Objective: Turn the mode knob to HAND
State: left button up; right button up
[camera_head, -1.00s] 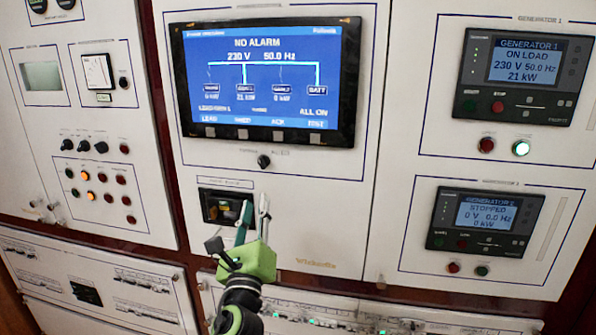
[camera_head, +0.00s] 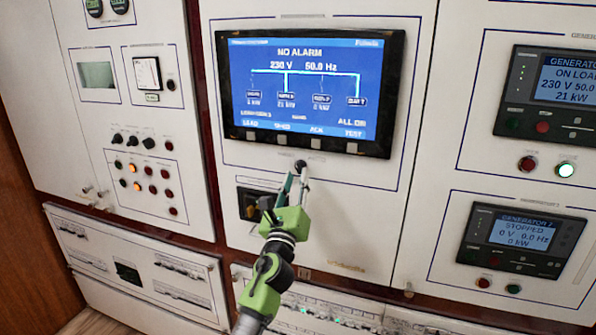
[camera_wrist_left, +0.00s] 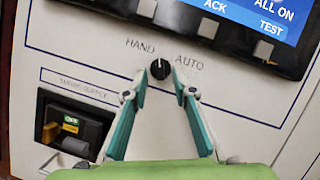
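The mode knob (camera_wrist_left: 160,69) is a small black round knob between the printed words HAND on its left and AUTO on its right. A short light mark shows near its top, pointing roughly straight up between the words. In the head view the knob (camera_head: 300,165) sits just below the blue screen. My left gripper (camera_head: 295,178) reaches up to it from below. In the left wrist view its open fingers (camera_wrist_left: 160,77) have their tips on either side of the knob; I cannot tell whether they touch it. My right gripper is not in view.
A large screen (camera_head: 312,90) juts out just above the knob. A recessed shore supply switch (camera_wrist_left: 72,127) lies below left of it. Panels with lamps and small knobs stand at the left, and two generator controllers (camera_head: 520,242) (camera_head: 560,90) at the right.

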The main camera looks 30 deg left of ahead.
aim_at(299, 167)
pick_arm(q)
jog(key=shift+x, duration=1)
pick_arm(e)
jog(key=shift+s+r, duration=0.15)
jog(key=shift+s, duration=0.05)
pick_arm(q)
jog(key=c, duration=0.5)
jog(key=shift+s+d+r, duration=0.1)
grip_shut()
jog(key=shift+d+r+n+g+y+p, duration=0.1)
jog(key=shift+n+g+y, duration=0.15)
jog(key=shift+n, duration=0.4)
jog(key=shift+a+r+n+g+y+p, duration=0.1)
jog(key=shift+n+g+y, duration=0.1)
jog(key=shift+n, duration=0.4)
jog(key=shift+d+r+n+g+y+p, duration=0.15)
jog(key=shift+n+y, duration=0.1)
jog(key=shift+n, duration=0.4)
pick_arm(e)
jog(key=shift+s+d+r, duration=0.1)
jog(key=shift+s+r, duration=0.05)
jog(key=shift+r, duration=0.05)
